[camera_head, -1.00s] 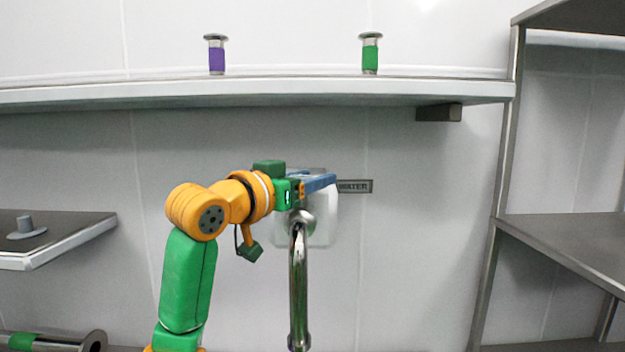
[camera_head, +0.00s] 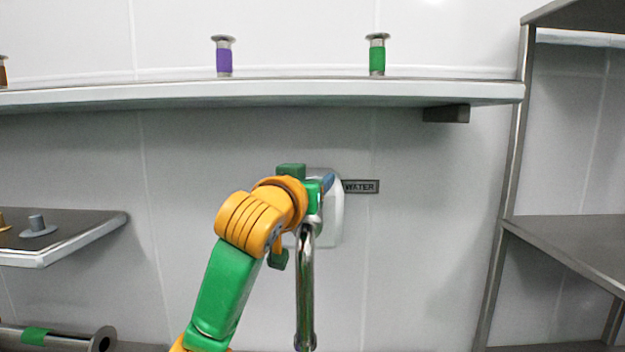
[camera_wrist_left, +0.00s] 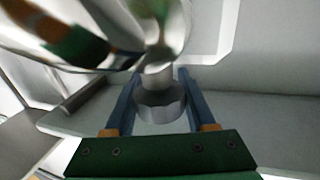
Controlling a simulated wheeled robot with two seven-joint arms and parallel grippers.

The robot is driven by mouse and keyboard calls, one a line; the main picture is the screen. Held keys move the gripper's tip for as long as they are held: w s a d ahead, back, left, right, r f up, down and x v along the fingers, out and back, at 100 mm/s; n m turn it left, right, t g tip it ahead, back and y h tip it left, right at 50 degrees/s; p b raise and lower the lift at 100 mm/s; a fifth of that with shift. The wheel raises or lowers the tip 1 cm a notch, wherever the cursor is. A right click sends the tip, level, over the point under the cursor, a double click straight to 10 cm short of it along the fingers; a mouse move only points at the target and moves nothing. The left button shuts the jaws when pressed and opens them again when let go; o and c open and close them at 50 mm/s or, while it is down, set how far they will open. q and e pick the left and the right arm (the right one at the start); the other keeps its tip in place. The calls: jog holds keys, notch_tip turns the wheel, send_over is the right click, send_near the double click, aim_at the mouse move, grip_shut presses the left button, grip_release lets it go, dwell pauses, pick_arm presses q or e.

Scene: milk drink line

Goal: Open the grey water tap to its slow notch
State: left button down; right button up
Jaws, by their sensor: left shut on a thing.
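The water tap shows in the head view as a shiny curved spout (camera_head: 305,285) coming out from a pale wall plate (camera_head: 335,220). A sign (camera_head: 361,187) reading WATER is just right of the plate. My left gripper (camera_head: 328,183) is at the top of the tap, its blue fingers mostly hidden behind my wrist. In the left wrist view, my left gripper (camera_wrist_left: 158,78) has its blue fingers on both sides of a grey faceted tap handle (camera_wrist_left: 161,106), shut on it. The handle is hidden in the head view, so its notch cannot be read. My right gripper is out of view.
A wall shelf (camera_head: 270,93) above carries a purple-banded container (camera_head: 224,58) and a green-banded one (camera_head: 377,57). A side shelf (camera_head: 75,241) is at left, above a metal cylinder (camera_head: 70,340). A metal rack (camera_head: 505,220) stands at right. The wall between tap and rack is clear.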

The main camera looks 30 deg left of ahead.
pick_arm(q)
jog(key=shift+c, duration=1.1)
grip_release()
jog(key=shift+s+f+b, duration=0.1)
jog(key=shift+s+b, duration=0.1)
jog(key=shift+b, duration=0.1)
jog(key=b+v, duration=0.3)
jog(key=v, duration=0.3)
jog(key=shift+s+d, duration=0.1)
jog(key=shift+s, duration=0.05)
jog(key=shift+s+d, duration=0.1)
jog(key=shift+s, duration=0.15)
jog(key=shift+w, duration=0.1)
